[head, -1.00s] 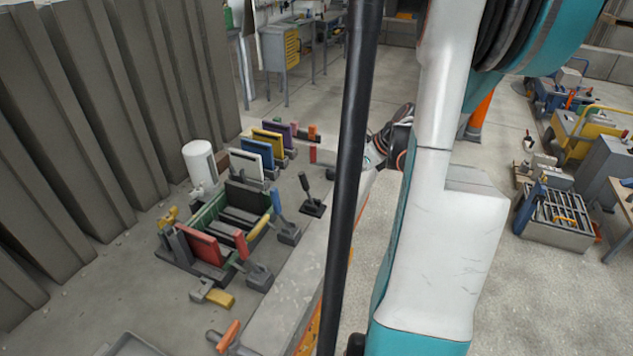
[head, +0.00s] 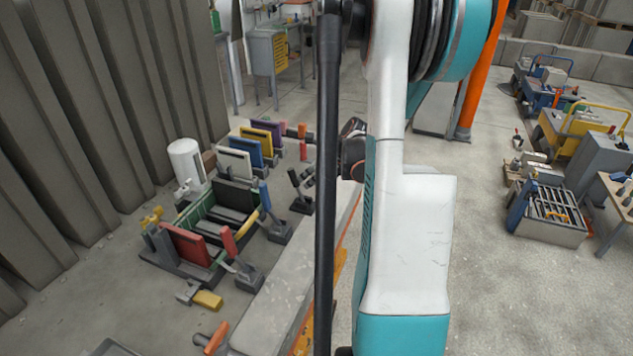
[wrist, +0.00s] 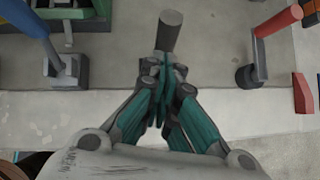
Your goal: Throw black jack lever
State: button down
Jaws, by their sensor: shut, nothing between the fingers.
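The black jack lever (head: 295,182) stands on a small dark base on the floor, right of the panel mould (head: 182,243), its handle leaning up and left. In the wrist view, the lever's dark grey handle (wrist: 169,32) is straight beyond my fingertips. My gripper (wrist: 163,66) is shut and empty, its fingertips overlapping the handle's lower end in the picture; I cannot tell whether they touch. In the head view, my gripper is just right of the lever, mostly hidden behind a black pole.
A blue lever (wrist: 24,18) stands left and a red lever (wrist: 281,20) right of my gripper in the wrist view. Coloured panels, including a yellow one (head: 262,139), stand behind the mould. A pale concrete ledge (head: 285,300) runs in front.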

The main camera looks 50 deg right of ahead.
aim_at(295, 180)
jog(key=shift+w, duration=0.2)
jog(key=shift+w+a+r+g+p, duration=0.15)
jog(key=shift+w+a+g+p, duration=0.2)
jog(key=shift+w+g+p, duration=0.35)
jog(key=shift+w+a, duration=0.1)
jog(key=shift+w, duration=0.65)
jog(key=shift+s, duration=0.1)
